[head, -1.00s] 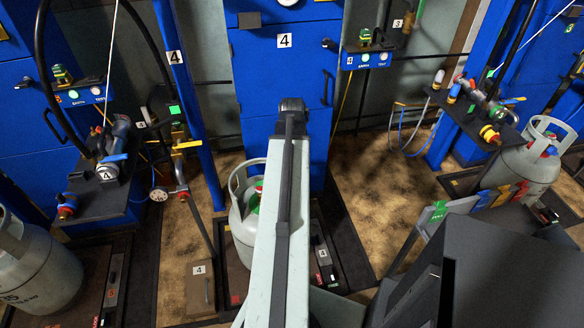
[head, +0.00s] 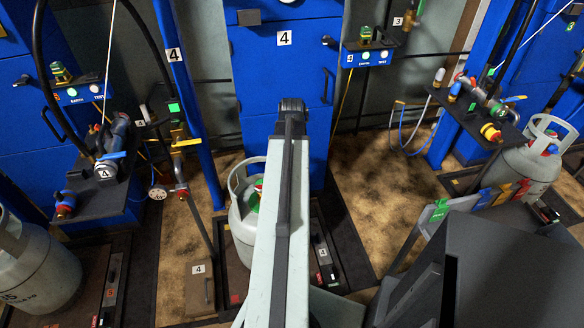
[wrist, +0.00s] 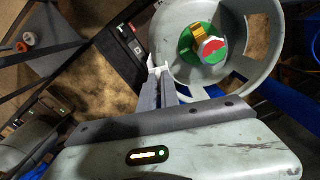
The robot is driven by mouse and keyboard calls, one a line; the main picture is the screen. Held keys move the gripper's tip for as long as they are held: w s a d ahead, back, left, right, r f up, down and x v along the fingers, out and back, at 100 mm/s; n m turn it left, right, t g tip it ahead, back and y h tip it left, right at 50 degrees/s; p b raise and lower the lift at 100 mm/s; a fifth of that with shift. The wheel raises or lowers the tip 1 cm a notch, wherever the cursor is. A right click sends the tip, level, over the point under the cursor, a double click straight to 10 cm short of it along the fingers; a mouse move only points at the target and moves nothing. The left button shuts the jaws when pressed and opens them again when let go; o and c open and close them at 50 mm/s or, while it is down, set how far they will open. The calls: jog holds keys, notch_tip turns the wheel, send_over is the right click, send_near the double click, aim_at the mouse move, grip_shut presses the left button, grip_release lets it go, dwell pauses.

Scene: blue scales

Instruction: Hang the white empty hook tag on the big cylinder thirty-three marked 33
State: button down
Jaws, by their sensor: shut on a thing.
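My gripper (wrist: 158,80) is at the collar of a grey gas cylinder (wrist: 250,30) in the wrist view. Its jaws are shut on a small white piece, the hook tag (wrist: 152,67), seen only in part at the fingertips. The tag is close beside the collar's rim; I cannot tell whether it touches. The cylinder has a green valve with a red cap (wrist: 208,50). In the head view this cylinder (head: 240,215) stands behind my arm, which hides much of it and my gripper. No number shows on it.
Another grey cylinder (head: 35,265) stands at the lower left, its number partly cut off. A third cylinder (head: 535,165) stands at the right by coloured tags (head: 490,200) on a rack. Blue cabinets (head: 280,75), a blue post and a pipe with yellow valve (head: 186,143) stand around.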

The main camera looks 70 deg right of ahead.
jog(key=shift+f+b, duration=1.45)
jog(key=shift+f, duration=0.15)
jog(key=c, duration=1.5)
grip_release()
jog(key=shift+r+p, duration=3.85)
